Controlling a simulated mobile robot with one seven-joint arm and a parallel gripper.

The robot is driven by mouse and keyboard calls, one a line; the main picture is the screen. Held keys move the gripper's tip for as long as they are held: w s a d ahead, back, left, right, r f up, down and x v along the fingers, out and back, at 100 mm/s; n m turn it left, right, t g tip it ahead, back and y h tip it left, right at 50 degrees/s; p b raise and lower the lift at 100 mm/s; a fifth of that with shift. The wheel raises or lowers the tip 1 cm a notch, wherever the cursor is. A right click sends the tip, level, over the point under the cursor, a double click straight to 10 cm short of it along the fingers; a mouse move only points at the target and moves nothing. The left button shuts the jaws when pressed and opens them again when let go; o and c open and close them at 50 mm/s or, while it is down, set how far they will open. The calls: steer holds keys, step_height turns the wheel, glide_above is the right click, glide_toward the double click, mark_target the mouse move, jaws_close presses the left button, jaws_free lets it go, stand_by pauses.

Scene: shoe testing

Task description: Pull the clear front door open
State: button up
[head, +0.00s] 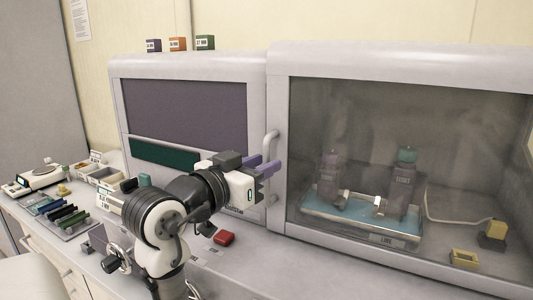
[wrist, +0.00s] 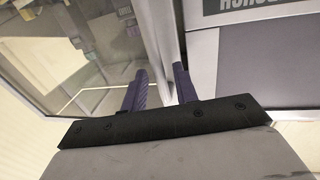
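The clear front door (head: 455,125) is the large see-through panel of the right-hand cabinet, and it looks closed. A pale vertical handle (head: 269,146) stands at the left of this door. My gripper (head: 269,164) has its two purple fingers at the handle's lower part. In the wrist view the fingers (wrist: 160,88) are apart, with a pale upright bar (wrist: 166,45) between and beyond them, nearer the right finger. I cannot tell whether either finger touches it. The clear door (wrist: 75,50) shows at the left there.
Behind the door, a tray (head: 360,228) holds two shoe-like test pieces, with yellow blocks (head: 494,230) at the right. A red button (head: 224,238) sits on the counter before the cabinets. Small tools and bins (head: 65,213) crowd the left counter. The counter before the door is clear.

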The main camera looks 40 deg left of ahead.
steer(key=shift+w, duration=0.95)
jaws_close()
